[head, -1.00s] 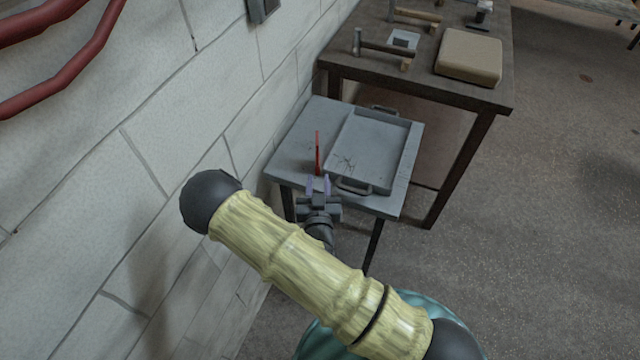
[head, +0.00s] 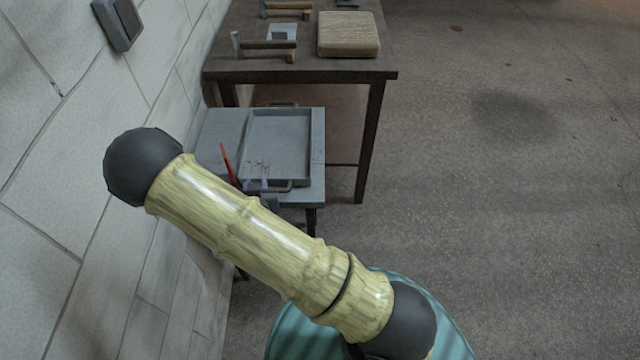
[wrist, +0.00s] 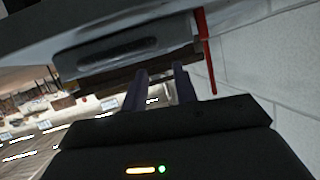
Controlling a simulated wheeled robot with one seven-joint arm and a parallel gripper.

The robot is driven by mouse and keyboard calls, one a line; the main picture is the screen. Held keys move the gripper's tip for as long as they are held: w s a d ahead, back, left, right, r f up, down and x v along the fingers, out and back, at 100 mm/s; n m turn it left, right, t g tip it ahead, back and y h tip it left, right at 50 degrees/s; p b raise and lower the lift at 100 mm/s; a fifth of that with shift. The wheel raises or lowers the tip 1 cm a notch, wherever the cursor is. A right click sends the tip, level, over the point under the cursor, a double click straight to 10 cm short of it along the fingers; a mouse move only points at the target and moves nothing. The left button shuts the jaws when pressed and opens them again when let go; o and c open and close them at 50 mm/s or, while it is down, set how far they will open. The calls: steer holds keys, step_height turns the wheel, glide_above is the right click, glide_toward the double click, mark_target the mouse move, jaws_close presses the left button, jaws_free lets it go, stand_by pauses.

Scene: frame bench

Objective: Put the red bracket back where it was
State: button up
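The red bracket (head: 228,165) is a thin red piece standing on the small grey table, left of the grey tray. In the wrist view the red bracket (wrist: 205,52) shows at the right of the fingers, apart from them. My gripper (head: 256,184) is at the table's front edge, by the tray's near handle, mostly hidden behind my arm. In the wrist view my gripper (wrist: 162,85) has its two fingers apart with nothing seen held between them. The bracket's lower end is partly hidden in the head view.
The grey tray (head: 247,150) sits on the small grey table (head: 212,130), close to the block wall (head: 60,130). Behind is a dark workbench (head: 330,75) with hammers (head: 268,44) and a tan box-like block (head: 348,35). The floor to the right is clear.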

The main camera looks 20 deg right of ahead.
steer(key=d+r+g, duration=0.1)
steer(key=g, duration=0.1)
steer(key=s+d+r+m+g, duration=0.1)
steer(key=d+g, duration=0.1)
steer(key=shift+d+r+y, duration=0.1)
steer(key=shift+r+y, duration=0.1)
steer(key=shift+y, duration=0.1)
steer(key=s+d+r+n+g+y, duration=0.1)
steer(key=s+d+r+n+g, duration=0.1)
steer(key=s+r, duration=0.4)
steer(key=s+d+r+n+g, duration=0.1)
steer(key=s+d+r+g, duration=0.3)
steer(key=s+d+r, duration=0.3)
steer(key=s, duration=0.3)
steer(key=shift+d+r+n+g+y, duration=0.15)
steer(key=shift+r+n+g+y, duration=0.1)
steer(key=shift+n+g+y, duration=0.15)
steer(key=shift+o, duration=0.4)
steer(key=shift+w, duration=0.1)
